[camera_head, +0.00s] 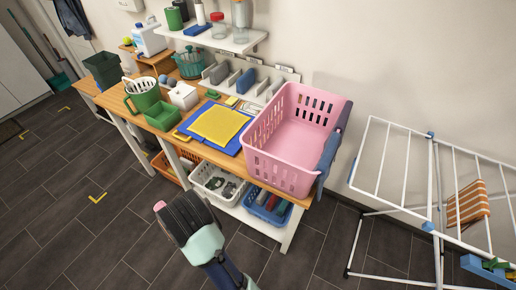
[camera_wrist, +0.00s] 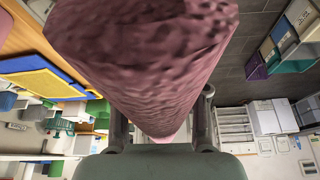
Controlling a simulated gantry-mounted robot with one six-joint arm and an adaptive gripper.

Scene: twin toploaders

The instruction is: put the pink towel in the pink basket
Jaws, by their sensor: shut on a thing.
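The pink towel (camera_wrist: 145,60) fills the top middle of the wrist view, bunched with a rough texture. My gripper (camera_wrist: 160,125) is shut on it, with one finger on each side. In the head view my gripper (camera_head: 180,215) is in front of the table, over the dark floor, and only a small pink bit of the towel (camera_head: 159,206) shows past it. The pink basket (camera_head: 283,172) stands upright on the right end of the table, up and right of my gripper. Its visible inside looks empty. The towel is apart from the basket.
Blue-grey cloth (camera_head: 327,158) hangs at the basket's right side. A yellow cloth (camera_head: 218,124) lies on a blue mat left of the basket. White (camera_head: 217,185) and blue (camera_head: 266,207) baskets sit on the lower shelf. A white drying rack (camera_head: 395,205) stands at right.

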